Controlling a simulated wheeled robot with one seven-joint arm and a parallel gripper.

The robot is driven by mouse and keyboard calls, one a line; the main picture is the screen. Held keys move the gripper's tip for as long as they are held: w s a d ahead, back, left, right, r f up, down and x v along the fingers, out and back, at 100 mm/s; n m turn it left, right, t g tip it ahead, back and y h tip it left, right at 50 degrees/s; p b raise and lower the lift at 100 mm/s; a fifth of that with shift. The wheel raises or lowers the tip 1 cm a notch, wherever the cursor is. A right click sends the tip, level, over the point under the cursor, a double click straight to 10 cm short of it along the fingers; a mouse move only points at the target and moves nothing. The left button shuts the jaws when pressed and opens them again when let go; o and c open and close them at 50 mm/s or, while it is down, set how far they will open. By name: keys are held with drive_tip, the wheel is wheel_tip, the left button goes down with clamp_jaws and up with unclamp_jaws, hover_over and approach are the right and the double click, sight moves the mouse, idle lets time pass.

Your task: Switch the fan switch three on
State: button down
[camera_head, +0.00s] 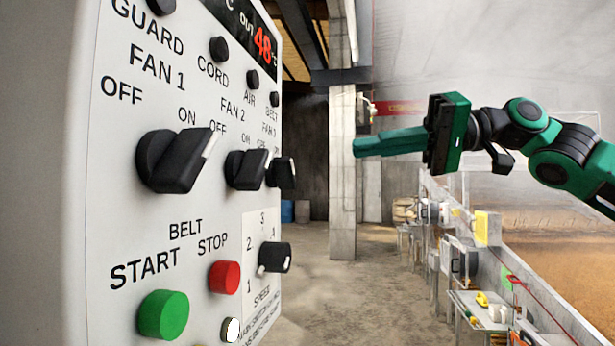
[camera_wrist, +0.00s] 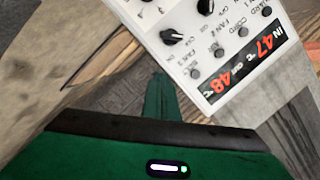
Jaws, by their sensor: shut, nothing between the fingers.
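The fan 3 switch (camera_head: 281,173) is a black rotary knob at the right end of the fan row on the white control panel (camera_head: 225,195). In the head view it is seen edge-on and partly behind the fan 2 knob (camera_head: 246,169), so its setting is hard to tell. In the wrist view the panel appears turned over, with the fan 3 knob (camera_wrist: 172,37) near its left edge. My gripper (camera_head: 357,147) is shut and empty, in the air to the right of the panel and apart from the knob. Its green fingers (camera_wrist: 160,82) show in the wrist view.
The fan 1 knob (camera_head: 178,160) has its white mark toward ON. A green start button (camera_head: 164,314), a red stop button (camera_head: 224,277) and a speed knob (camera_head: 275,257) sit below. A concrete pillar (camera_head: 342,190) stands behind my gripper. Open floor lies beyond the panel.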

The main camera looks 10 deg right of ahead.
sight(282, 174)
drive_tip(key=s+a+f, duration=0.1)
drive_tip(key=a+f, duration=0.3)
drive_tip(key=a, duration=0.6)
drive_tip(key=shift+s+a, duration=0.2)
drive_tip(key=shift+a, duration=0.15)
drive_tip(key=shift+d+f, duration=0.1)
idle(0.3)
